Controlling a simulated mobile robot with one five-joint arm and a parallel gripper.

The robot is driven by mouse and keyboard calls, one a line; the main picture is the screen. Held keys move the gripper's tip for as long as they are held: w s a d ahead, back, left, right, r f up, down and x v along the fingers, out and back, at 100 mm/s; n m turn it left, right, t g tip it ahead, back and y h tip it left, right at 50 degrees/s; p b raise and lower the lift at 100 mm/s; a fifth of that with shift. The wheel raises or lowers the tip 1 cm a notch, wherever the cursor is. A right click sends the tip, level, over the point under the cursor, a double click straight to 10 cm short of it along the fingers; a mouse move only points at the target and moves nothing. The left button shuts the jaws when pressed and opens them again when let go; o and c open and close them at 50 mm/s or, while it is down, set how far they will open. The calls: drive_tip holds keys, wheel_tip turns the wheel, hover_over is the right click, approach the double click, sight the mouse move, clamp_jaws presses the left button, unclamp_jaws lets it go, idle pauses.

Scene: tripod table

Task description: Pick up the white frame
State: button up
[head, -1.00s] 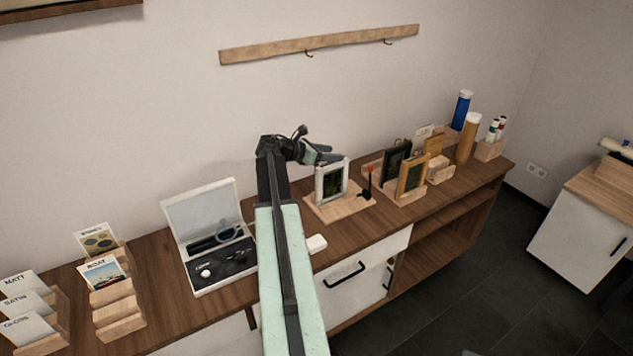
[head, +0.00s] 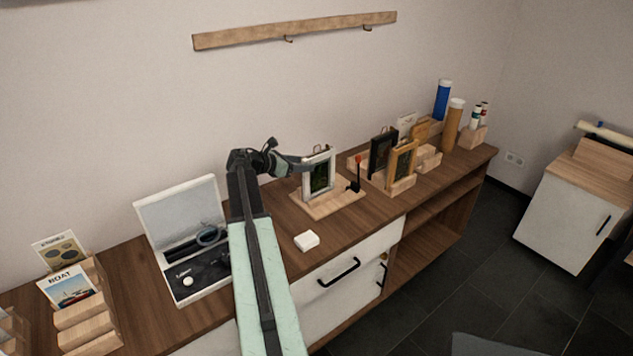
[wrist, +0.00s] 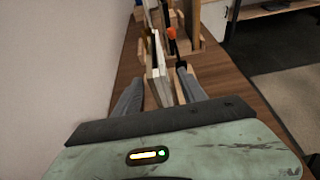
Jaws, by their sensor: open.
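The white frame (head: 319,174) stands upright on a light wooden board on the long cabinet, with a dark picture in it. My gripper (head: 312,161) is at the frame's upper left in the head view. In the wrist view the white frame (wrist: 157,76) appears nearly edge-on between the two fingers of my gripper (wrist: 158,78). The jaws are open, with one finger on either side of the frame. I cannot tell whether either finger touches it.
A black stick with a red tip (head: 356,172) stands just right of the frame. Dark (head: 382,153) and wooden (head: 402,160) frames stand further right. A white block (head: 306,241) lies in front, and an open case (head: 182,222) is at left. The wall is close behind.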

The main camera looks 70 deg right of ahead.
sight(318, 161)
drive_tip(key=b+x, duration=0.1)
drive_tip(key=x, duration=0.2)
drive_tip(key=shift+s+d+r, duration=0.1)
drive_tip(key=shift+d, duration=0.1)
drive_tip(key=x, duration=0.3)
drive_tip(key=b+x, duration=0.1)
drive_tip(key=shift+s+d+r, duration=0.15)
drive_tip(key=shift+d, duration=0.3)
drive_tip(key=shift+a, duration=0.1)
clamp_jaws()
idle(0.7)
